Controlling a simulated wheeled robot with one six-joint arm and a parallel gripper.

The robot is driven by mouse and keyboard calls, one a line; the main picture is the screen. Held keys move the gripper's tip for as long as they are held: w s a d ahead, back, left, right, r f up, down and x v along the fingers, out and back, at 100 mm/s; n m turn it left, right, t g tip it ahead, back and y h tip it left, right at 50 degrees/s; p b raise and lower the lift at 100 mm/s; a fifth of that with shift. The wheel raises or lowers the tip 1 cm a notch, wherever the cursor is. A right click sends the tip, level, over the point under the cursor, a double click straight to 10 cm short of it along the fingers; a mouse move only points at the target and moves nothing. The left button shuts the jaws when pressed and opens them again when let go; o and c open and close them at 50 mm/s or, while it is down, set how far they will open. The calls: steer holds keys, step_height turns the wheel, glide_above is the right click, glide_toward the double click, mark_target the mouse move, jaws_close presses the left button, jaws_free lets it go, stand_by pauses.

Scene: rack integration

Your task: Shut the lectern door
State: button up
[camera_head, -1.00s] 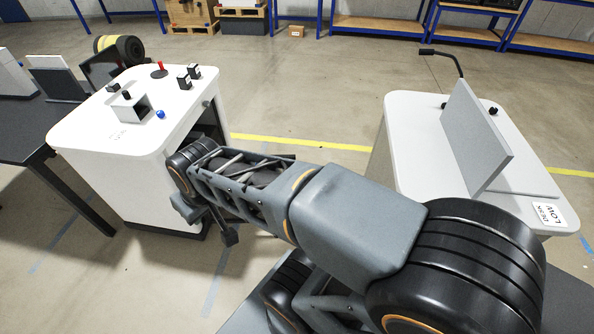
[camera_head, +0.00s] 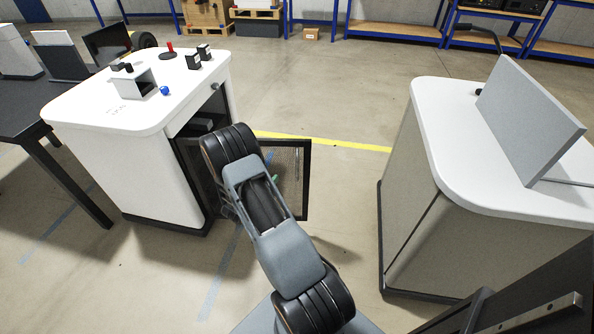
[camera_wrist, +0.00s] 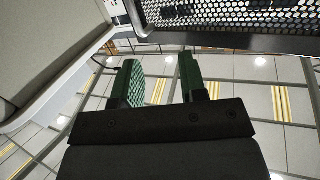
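The lectern (camera_head: 140,170) is the white cabinet with a dark base at the left in the head view. Its front is open, showing a dark inside. The lectern door (camera_head: 292,200), a dark-framed mesh panel with a slim upright handle (camera_head: 297,163), stands open to the right of the cabinet, partly hidden behind my arm. In the wrist view its perforated mesh (camera_wrist: 225,14) crosses the top right. My gripper (camera_wrist: 160,80) has two green-padded fingers apart with nothing between them. In the head view my arm hides most of it; a bit of green shows near the door.
A white desk (camera_head: 440,190) with an upright grey panel (camera_head: 530,120) stands at the right. A black table (camera_head: 25,110) is at the far left. Controls, including a red knob (camera_head: 170,48), sit on the lectern top. Floor between lectern and desk is clear around my arm.

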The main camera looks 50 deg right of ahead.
steer(key=shift+m+g+h, duration=0.3)
steer(key=shift+g+h, duration=0.4)
steer(key=d, duration=0.4)
steer(key=d+f+b, duration=0.1)
steer(key=d, duration=0.4)
steer(key=d+f, duration=0.1)
steer(key=d, duration=0.4)
steer(key=shift+s+d+f, duration=0.1)
steer(key=shift+s+d, duration=0.1)
steer(key=shift+s, duration=0.05)
jaws_close()
